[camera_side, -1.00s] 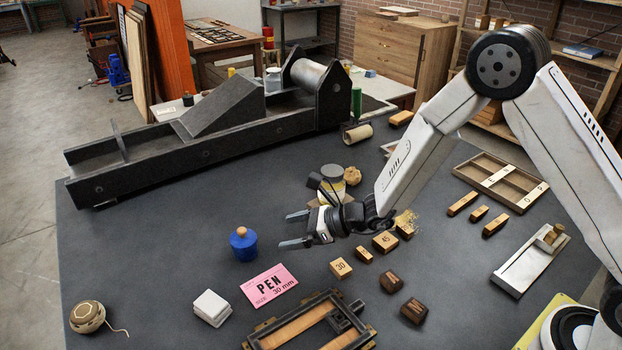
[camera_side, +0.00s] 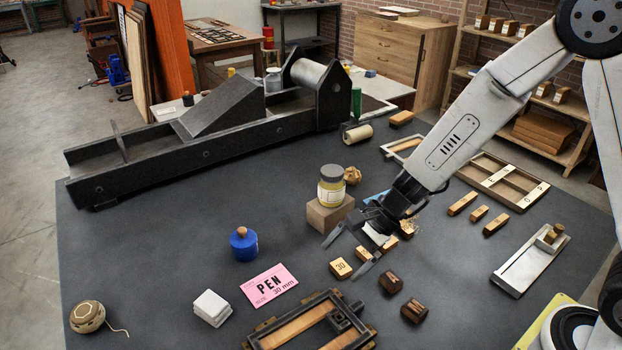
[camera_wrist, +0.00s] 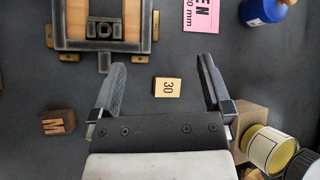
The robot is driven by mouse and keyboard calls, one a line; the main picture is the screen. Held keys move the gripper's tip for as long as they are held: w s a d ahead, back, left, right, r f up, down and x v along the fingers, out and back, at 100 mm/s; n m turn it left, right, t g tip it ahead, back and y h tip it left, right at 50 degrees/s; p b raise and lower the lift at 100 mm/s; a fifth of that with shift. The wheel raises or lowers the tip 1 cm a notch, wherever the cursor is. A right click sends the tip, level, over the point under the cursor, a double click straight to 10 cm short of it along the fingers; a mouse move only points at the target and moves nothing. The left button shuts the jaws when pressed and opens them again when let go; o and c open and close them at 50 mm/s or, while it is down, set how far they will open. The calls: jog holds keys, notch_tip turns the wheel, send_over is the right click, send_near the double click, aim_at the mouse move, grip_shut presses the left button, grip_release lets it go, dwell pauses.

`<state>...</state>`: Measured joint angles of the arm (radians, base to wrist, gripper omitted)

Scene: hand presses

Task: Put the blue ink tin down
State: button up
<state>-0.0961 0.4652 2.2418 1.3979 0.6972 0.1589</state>
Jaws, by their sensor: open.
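My gripper (camera_side: 343,258) is open and empty, well to the right of the tin. That block also shows just below the fingertips in the side view (camera_side: 340,268).
White squares (camera_side: 212,307) lie left. Bare table lies between tin and press bed (camera_side: 200,150).

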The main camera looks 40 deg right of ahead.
jog(key=s+d+r+n+h, duration=0.1)
jog(key=s+d+n+h, duration=0.3)
jog(key=d+n, duration=0.3)
jog(key=s+d+r+n+h, duration=0.2)
jog(key=s+d+n+h, duration=0.2)
jog(key=d+n, duration=0.3)
jog(key=shift+s+d+r+n+t, duration=0.2)
jog(key=shift+d+n+t, duration=0.1)
jog(key=shift+d+n, duration=0.15)
dwell(0.7)
